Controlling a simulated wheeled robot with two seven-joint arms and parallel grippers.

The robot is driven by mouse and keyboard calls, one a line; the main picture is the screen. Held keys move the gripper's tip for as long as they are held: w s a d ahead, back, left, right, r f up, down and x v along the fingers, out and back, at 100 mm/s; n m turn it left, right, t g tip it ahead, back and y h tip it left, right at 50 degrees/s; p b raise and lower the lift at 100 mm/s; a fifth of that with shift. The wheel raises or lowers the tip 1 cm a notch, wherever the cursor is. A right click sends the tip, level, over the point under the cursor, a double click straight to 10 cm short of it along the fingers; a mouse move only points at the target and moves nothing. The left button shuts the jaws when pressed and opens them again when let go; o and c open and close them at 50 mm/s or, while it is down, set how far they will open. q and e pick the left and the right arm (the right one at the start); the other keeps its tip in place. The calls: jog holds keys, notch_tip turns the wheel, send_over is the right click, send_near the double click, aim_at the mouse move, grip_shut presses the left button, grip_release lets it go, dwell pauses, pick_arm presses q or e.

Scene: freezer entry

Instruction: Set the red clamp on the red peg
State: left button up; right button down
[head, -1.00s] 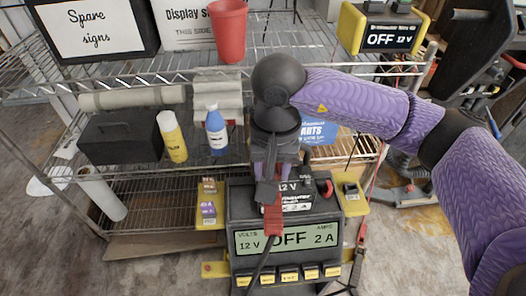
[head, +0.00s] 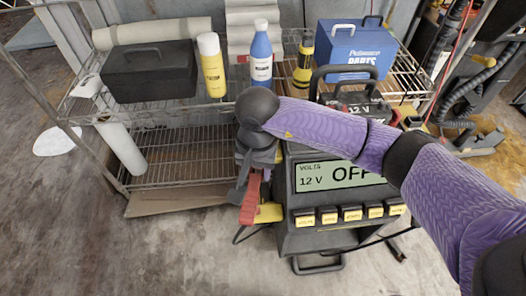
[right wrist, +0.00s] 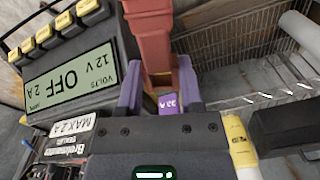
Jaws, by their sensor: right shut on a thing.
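My right gripper (head: 250,178) is shut on the red clamp (head: 250,200), which hangs downward at the left side of the battery charger (head: 309,222). In the right wrist view the purple fingers of my right gripper (right wrist: 158,84) are on either side of the red clamp (right wrist: 153,38). A yellow bracket (head: 269,213) sticks out from the charger's left side, close beside the clamp in the head view; I cannot tell whether they touch. I cannot make out the red peg. My left gripper is not in view.
The charger's display (right wrist: 72,82) reads OFF. Behind stands a wire shelf (head: 180,158) with a black toolbox (head: 150,75), a yellow bottle (head: 212,70), a blue bottle (head: 261,60) and a blue parts box (head: 350,50).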

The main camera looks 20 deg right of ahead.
jog(key=f+m+b, duration=0.1)
jog(key=f, duration=0.3)
jog(key=f+m+b, duration=0.1)
jog(key=f+b, duration=0.1)
jog(key=f, duration=0.3)
jog(key=f+m+b, duration=0.1)
jog(key=f, duration=0.4)
jog(key=shift+w+a+b, duration=0.15)
jog(key=shift+w+b, duration=0.1)
jog(key=shift+b, duration=0.1)
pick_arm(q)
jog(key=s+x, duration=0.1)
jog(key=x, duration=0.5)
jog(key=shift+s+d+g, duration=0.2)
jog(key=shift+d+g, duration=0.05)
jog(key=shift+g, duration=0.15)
pick_arm(e)
jog(key=shift+r, duration=0.15)
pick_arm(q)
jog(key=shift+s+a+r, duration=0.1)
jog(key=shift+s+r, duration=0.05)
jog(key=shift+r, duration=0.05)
